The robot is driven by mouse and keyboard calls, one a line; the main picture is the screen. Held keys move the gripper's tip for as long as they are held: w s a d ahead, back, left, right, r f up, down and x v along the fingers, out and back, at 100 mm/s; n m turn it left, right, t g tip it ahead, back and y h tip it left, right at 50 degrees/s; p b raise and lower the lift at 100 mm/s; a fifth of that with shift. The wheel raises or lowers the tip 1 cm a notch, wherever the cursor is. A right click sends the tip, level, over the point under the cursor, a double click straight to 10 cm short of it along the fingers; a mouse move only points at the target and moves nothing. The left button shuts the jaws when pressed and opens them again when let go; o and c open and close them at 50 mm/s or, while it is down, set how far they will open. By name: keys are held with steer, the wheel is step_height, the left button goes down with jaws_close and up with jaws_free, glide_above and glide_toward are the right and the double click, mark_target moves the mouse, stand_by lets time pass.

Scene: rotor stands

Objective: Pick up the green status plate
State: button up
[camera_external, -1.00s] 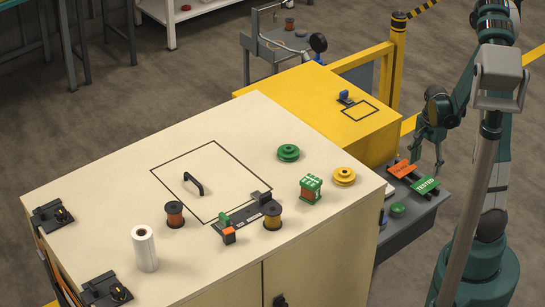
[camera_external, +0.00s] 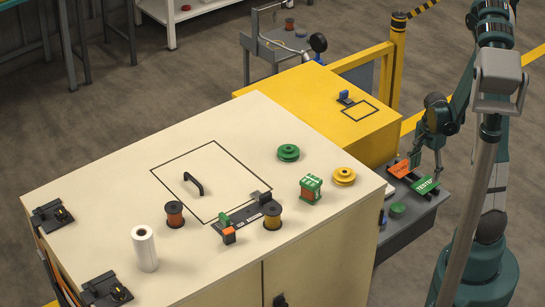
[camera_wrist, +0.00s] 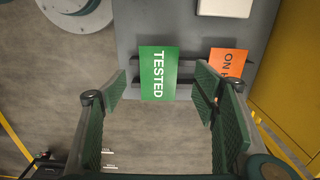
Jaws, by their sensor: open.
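The green status plate (camera_external: 425,184), marked TESTED, rests on a dark two-bar rack on the grey side shelf. In the wrist view the green plate (camera_wrist: 158,73) lies ahead of my open fingers, between their lines and nearer the left one. My gripper (camera_external: 427,160) is just above the rack, open and empty; in the wrist view it (camera_wrist: 160,88) shows a wide gap between its pads. The orange plate (camera_external: 399,168) lies beside the green one, and in the wrist view the orange plate (camera_wrist: 229,62) is partly hidden by my right finger.
A green round part (camera_external: 398,210) sits on the grey shelf (camera_external: 410,224). The cream cabinet (camera_external: 110,180) and yellow box (camera_external: 300,100) stand left of the shelf. In the wrist view a yellow wall (camera_wrist: 290,75) stands close on the right. A white block (camera_wrist: 225,8) lies beyond the plates.

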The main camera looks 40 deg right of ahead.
mark_target(423, 186)
steer(key=shift+f, duration=0.1)
steer(key=shift+s+f+b, duration=0.1)
steer(key=shift+f+b, duration=0.9)
steer(key=shift+f, duration=1.5)
steer(key=shift+f+b, duration=0.25)
steer(key=shift+b, duration=0.1)
steer(key=c, duration=1.2)
